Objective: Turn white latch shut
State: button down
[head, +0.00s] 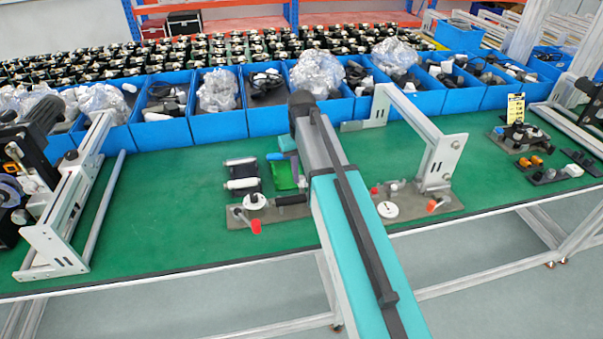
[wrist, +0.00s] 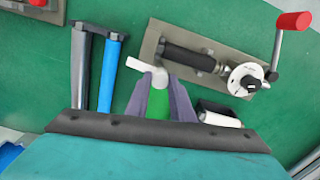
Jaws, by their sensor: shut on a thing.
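The white latch (wrist: 141,66) shows in the wrist view as a short white lever with a rounded end, beside the grey mounting plate (wrist: 153,40). My gripper (wrist: 160,82) has its two purple-grey fingers closed around the rounded end. The lever sticks out to the upper left of the fingers. A green piece (wrist: 158,132) shows between the fingers, nearer the wrist. The plate carries a black roller (wrist: 188,57), a white disc (wrist: 246,80) and a crank with a red knob (wrist: 293,21). In the head view, my arm partly hides the latch area.
Black-and-white rollers (head: 242,175) lie left of the green piece in the head view. A second coder plate (head: 412,203) stands right of my arm beside a metal frame (head: 440,150). Blue bins (head: 220,125) line the back.

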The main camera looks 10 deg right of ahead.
jog(key=m, duration=0.4)
jog(key=shift+m+p, duration=0.3)
jog(key=shift+p, duration=0.05)
jog(key=m, duration=0.8)
jog(key=shift+m+p, duration=0.3)
jog(key=shift+p, duration=0.05)
jog(key=shift+m, duration=1.9)
jog(key=c, duration=1.5)
grip_release()
jog(key=shift+c, duration=0.2)
jog(key=shift+r, duration=0.1)
